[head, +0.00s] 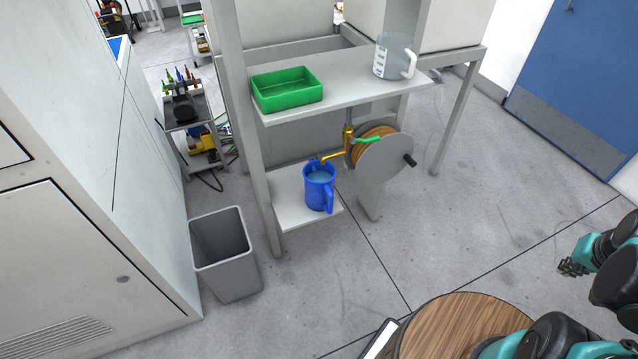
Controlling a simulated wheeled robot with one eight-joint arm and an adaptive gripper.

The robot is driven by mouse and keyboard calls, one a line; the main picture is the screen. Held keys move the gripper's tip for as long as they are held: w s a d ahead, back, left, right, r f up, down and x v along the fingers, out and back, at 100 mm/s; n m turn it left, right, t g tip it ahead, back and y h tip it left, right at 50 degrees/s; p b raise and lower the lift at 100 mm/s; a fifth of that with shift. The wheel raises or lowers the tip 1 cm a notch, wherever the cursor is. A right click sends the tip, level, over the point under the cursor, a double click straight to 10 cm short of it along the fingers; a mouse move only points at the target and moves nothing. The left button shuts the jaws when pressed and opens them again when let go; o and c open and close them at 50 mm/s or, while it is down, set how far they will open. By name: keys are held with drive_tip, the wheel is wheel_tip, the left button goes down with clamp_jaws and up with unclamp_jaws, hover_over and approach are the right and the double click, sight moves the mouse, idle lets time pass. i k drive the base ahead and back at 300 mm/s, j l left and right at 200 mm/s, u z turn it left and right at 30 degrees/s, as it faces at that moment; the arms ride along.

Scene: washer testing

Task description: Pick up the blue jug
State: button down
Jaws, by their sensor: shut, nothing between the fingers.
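The blue jug (318,188) stands upright on a low grey shelf (292,215), with its handle toward the right front. A brass tap sits just above its open top, and the jug seems to hold some liquid. My gripper (571,267) is at the right edge of the picture, dark and small, shut and empty. It is over the open floor, well to the right of the jug and apart from it.
A green tray (287,89) and a clear measuring jug (394,57) stand on the upper shelf (345,84). A hose reel (381,163) is right of the blue jug. A grey bin (225,254) stands left. A round wooden top (462,325) is in front; the floor between is clear.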

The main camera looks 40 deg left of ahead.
sight(319, 181)
drive_tip(key=u, duration=1.75)
drive_tip(key=k+j+z, duration=0.2)
drive_tip(key=j, duration=0.25)
drive_tip(key=j+z, duration=0.2)
drive_tip(key=j, duration=0.25)
drive_tip(key=k+j+z, duration=0.2)
drive_tip(key=j, duration=0.2)
drive_tip(key=k+j+z, duration=0.2)
drive_tip(key=j, duration=0.2)
drive_tip(key=i+j, duration=0.05)
drive_tip(key=i, duration=0.05)
